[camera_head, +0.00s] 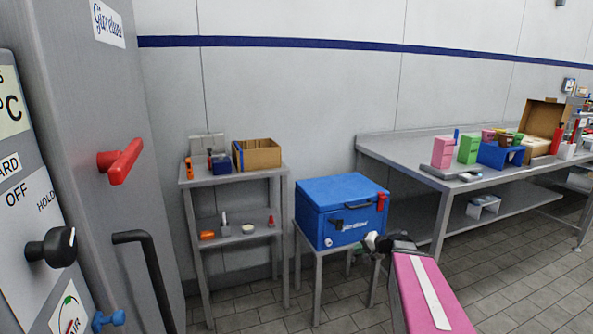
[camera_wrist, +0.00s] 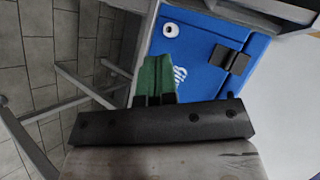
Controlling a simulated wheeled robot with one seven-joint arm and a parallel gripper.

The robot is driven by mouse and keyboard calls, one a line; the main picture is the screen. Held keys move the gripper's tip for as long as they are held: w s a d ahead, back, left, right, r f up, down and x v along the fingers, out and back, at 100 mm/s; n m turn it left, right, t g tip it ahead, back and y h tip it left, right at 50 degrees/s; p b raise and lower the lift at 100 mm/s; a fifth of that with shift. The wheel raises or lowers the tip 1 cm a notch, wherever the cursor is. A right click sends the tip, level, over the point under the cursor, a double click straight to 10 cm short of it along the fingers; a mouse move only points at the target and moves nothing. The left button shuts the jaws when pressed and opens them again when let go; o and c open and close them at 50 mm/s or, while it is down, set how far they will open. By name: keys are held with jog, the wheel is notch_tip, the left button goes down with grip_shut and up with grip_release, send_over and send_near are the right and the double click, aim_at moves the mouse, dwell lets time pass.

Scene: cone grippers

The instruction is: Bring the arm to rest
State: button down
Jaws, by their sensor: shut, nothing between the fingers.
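My gripper (camera_wrist: 156,62) shows in the wrist view as a green pair of fingers in front of a dark bar. The fingers are shut with nothing between them. Behind them is the front of the blue cooler box (camera_wrist: 200,55), with a white round plug and a black latch. In the head view my pink arm reaches up from the bottom right, and its dark end is in front of the lower right of the blue cooler box (camera_head: 330,222). The fingers cannot be made out clearly there. Whether they touch the box cannot be told.
The closed cooler box stands on a small grey stand (camera_head: 318,272). A shelf rack (camera_head: 236,178) with an open carton (camera_head: 257,154) is to its left. A long steel table (camera_head: 410,148) with several coloured items is at right. A metal cabinet (camera_head: 95,130) with protruding handles fills the left.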

jog(key=s+a+f+n+g+h, duration=0.2)
jog(key=s+a+f+g+h, duration=0.1)
jog(key=s, duration=0.5)
jog(key=s+a+f+n+g+h, duration=0.3)
jog(key=s+g+h, duration=0.1)
jog(key=s, duration=0.3)
jog(key=shift+s+f+n+h, duration=0.2)
jog(key=shift+s+n+h, duration=0.15)
jog(key=shift+h, duration=0.55)
jog(key=shift+w, duration=0.1)
